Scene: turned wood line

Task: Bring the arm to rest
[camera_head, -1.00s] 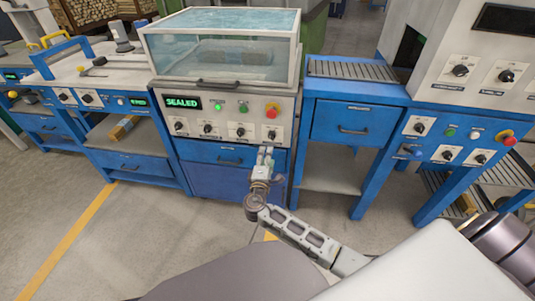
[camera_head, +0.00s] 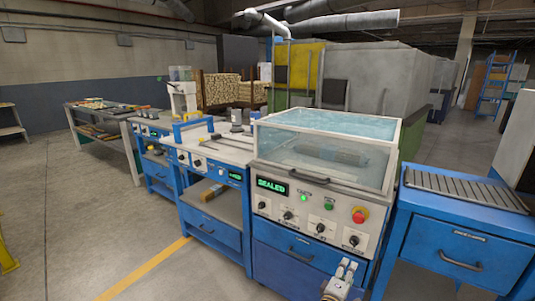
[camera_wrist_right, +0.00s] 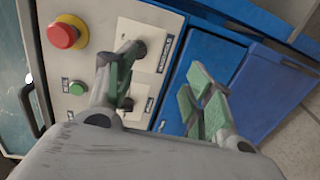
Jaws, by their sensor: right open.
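My right gripper (camera_head: 343,278) is low in the head view, in front of the blue lower part of the cabinet with the SEALED display. In the right wrist view its green-padded fingers (camera_wrist_right: 160,98) are spread apart with nothing between them. They face the panel's knobs and the blue drawer front. My left gripper is not in view.
The cabinet's clear lid (camera_head: 325,155) is closed over a tank with a cylindrical thing inside. A red button (camera_head: 360,214) sits on its panel. A blue roller-topped bench (camera_head: 460,240) stands at right, a blue workbench (camera_head: 205,225) at left. Open floor (camera_head: 75,235) lies left.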

